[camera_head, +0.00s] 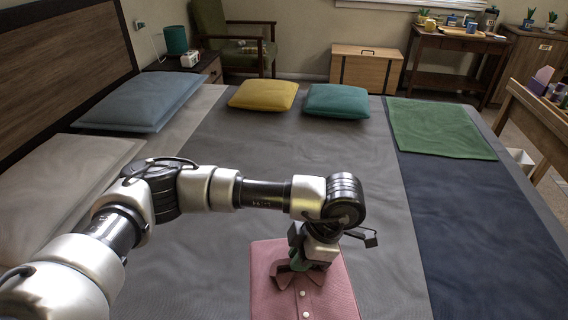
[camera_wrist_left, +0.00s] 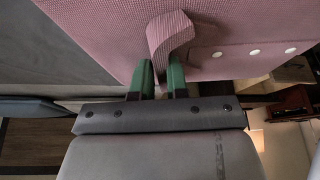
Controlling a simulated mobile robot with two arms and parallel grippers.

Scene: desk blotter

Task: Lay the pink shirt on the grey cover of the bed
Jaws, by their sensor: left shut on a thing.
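The pink shirt (camera_head: 325,296) is folded flat, with a collar and white buttons, at the bottom of the head view over the grey cover (camera_head: 240,195). I cannot tell whether it touches the cover or hangs just above it. My left gripper (camera_head: 296,268) is at the shirt's collar end, pointing down. In the left wrist view its green fingers (camera_wrist_left: 162,80) are shut on a flap of the collar, and the shirt (camera_wrist_left: 110,30) fills the top. The shirt's near end is cut off by the frame in the head view. My right gripper is out of view.
Yellow (camera_head: 263,95) and teal (camera_head: 337,101) cushions lie on the cover's far end. Blue (camera_head: 145,102) and pale (camera_head: 60,180) pillows lie along the headboard. A dark blue throw (camera_head: 480,220) and a green cloth (camera_head: 440,128) lie on the right. The cover's middle is clear.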

